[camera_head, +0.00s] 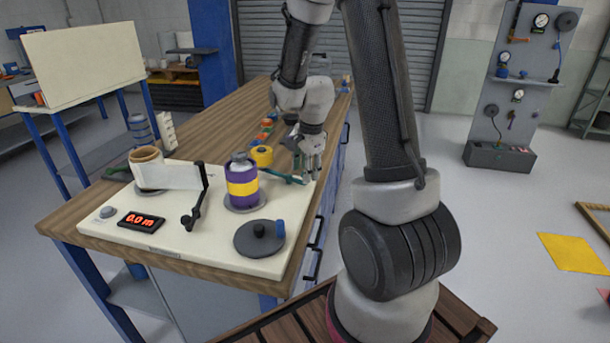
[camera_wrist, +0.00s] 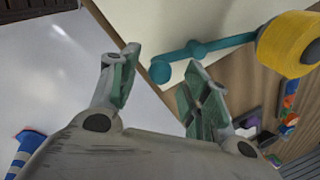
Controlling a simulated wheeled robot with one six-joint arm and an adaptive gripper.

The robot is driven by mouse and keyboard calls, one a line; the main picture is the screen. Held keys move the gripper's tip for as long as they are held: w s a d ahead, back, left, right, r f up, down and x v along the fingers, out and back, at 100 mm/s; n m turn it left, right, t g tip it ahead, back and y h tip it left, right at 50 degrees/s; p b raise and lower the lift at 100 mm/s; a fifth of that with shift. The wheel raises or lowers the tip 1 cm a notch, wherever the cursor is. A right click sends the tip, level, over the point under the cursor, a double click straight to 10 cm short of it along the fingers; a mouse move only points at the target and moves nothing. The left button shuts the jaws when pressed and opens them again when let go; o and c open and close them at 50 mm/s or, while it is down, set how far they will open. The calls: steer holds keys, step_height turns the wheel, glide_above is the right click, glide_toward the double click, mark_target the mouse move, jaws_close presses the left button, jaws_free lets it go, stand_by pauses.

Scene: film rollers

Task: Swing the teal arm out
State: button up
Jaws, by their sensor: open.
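The teal arm (camera_head: 287,178) is a thin bar at the right edge of the cream panel (camera_head: 165,243), partly hidden by my gripper in the head view. In the wrist view the teal arm (camera_wrist: 205,49) runs from beside a yellow roll (camera_wrist: 290,44) to a round knob at its free end. My gripper (camera_head: 308,172) hangs over that edge, pointing down. In the wrist view my gripper (camera_wrist: 161,62) is open, and the knob shows in the gap between its fingertips. I cannot tell whether they touch.
A purple and yellow roller (camera_head: 242,187) stands on the panel, with a black crank disc (camera_head: 259,238), a black lever (camera_head: 197,200), a brown roll (camera_head: 147,162) and a red display (camera_head: 141,220) around it. Small colored items lie farther back on the wooden bench (camera_head: 212,125).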

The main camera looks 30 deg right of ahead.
step_height(320, 180, up, 9)
steer(key=s, duration=0.1)
steer(key=shift+s, duration=0.4)
steer(key=s+a+r+n, duration=0.1)
steer(key=s+r+n, duration=0.3)
steer(key=s+n, duration=0.2)
steer(key=s+a+r+n+t, duration=0.1)
steer(key=s+a+r+n, duration=0.1)
steer(key=s+r+n, duration=0.2)
steer(key=s+a+r+n+t, duration=0.1)
steer(key=s+r+n, duration=0.3)
steer(key=s+n, duration=0.4)
steer(key=s+a, duration=0.1)
steer(key=s, duration=0.2)
steer(key=shift+s+a+r, duration=0.15)
steer(key=shift+s+a, duration=0.1)
steer(key=shift+s, duration=0.15)
